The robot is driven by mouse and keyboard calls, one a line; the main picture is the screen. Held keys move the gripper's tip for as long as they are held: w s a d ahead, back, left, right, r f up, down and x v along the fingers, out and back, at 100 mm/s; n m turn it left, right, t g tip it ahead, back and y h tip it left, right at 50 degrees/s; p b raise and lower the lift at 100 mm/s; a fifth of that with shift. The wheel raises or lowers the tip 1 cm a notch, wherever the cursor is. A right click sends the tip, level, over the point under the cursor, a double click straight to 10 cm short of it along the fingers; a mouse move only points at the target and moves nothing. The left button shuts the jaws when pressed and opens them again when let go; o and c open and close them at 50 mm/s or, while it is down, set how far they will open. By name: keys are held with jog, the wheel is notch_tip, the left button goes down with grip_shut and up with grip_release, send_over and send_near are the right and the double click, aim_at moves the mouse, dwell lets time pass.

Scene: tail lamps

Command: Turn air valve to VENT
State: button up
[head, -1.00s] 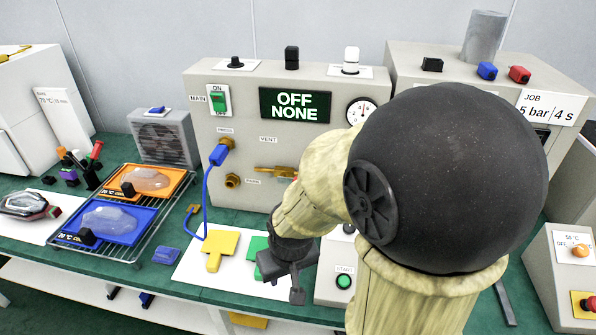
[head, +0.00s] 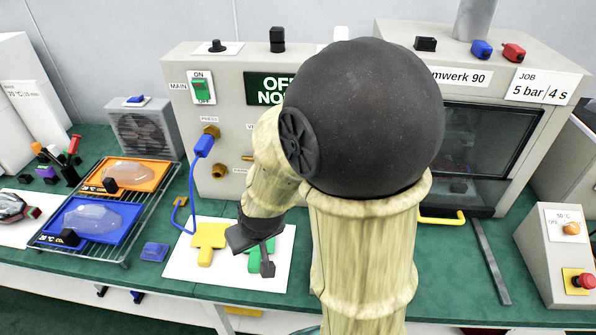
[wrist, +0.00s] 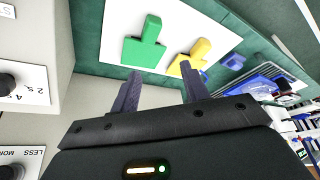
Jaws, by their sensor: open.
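The air valve's brass lever (head: 247,158) shows only as a small tip on the front of the grey control panel (head: 222,110); my arm hides the rest of it. The VENT label above is mostly hidden too. My gripper (head: 258,252) is low in front of the panel, over the white sheet with the coloured pieces, below the valve. In the wrist view my gripper (wrist: 160,88) has its two fingers apart with nothing between them. The valve cannot be made out in the wrist view.
A yellow piece (head: 208,240) and a green piece (wrist: 146,45) lie on the white sheet. A blue hose (head: 193,185) hangs from the upper port. A rack (head: 130,222) with orange and blue trays stands left. A windowed machine (head: 475,150) stands right.

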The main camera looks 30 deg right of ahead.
jog(key=w+f+n+t+h, duration=0.25)
jog(key=w+t+h, duration=0.2)
jog(key=w, duration=0.45)
jog(key=s+d+r+n+h, duration=0.3)
jog(key=s+d+r+h, duration=0.1)
jog(key=h, duration=0.7)
jog(key=shift+s+d+r, duration=0.15)
jog(key=shift+s+d, duration=0.1)
jog(key=shift+t, duration=0.25)
jog(key=p+x, duration=0.1)
jog(key=x, duration=1.6)
jog(key=shift+w+d+r, duration=0.1)
jog(key=shift+w+d, duration=0.05)
jog(key=shift+d, duration=0.1)
